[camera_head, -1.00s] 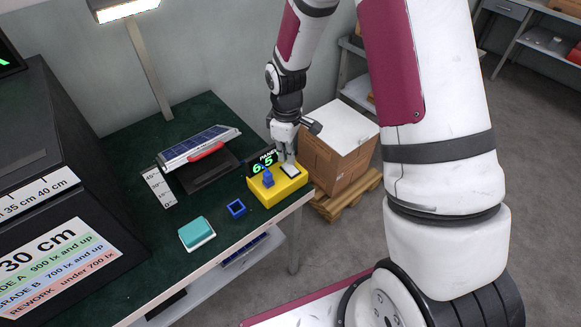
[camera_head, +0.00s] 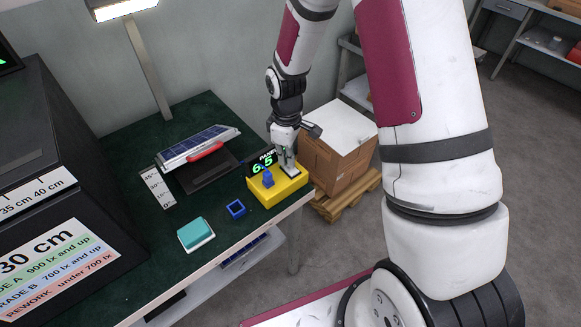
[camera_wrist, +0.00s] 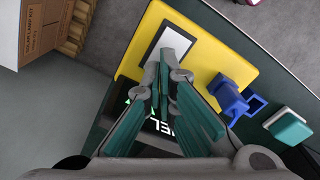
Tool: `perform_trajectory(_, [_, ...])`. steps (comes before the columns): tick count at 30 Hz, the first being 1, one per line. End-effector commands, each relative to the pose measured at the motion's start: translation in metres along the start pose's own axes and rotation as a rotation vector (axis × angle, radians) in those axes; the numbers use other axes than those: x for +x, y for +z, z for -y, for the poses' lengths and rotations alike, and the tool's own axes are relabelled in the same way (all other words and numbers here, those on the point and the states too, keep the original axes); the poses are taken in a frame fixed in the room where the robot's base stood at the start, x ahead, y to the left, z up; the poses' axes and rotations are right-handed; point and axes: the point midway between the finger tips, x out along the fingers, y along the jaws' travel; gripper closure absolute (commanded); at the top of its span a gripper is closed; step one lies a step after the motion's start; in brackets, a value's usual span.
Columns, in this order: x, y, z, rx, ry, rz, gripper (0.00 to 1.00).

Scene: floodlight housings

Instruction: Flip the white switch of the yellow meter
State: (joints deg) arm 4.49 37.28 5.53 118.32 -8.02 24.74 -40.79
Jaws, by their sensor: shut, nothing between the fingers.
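The yellow meter (camera_head: 281,191) sits near the right edge of the green table, with a dark display reading green "6.5" (camera_head: 262,166). The white switch, in a dark frame, is on its top and shows in the wrist view (camera_wrist: 178,40). A blue part (camera_head: 268,178) stands on the meter beside the switch. My gripper (camera_head: 287,169) is shut and empty, pointing down over the switch. In the wrist view its fingertips (camera_wrist: 168,62) lie over the near end of the switch. I cannot tell whether they touch it.
A blue square ring (camera_head: 236,209) and a teal block on a white base (camera_head: 197,233) lie left of the meter. A tilted solar panel (camera_head: 200,145) stands behind. A cardboard box (camera_head: 338,150) on a pallet is right of the table.

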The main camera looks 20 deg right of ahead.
Motion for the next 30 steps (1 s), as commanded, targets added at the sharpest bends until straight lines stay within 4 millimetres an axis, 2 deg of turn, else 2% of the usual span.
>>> perform_trajectory(17, [0.007, 0.0, 0.0, 0.0, 0.0, 0.001, 1.0])
perform_trajectory(30, [-0.022, 0.0, 0.0, 0.0, 0.002, -0.001, 1.0])
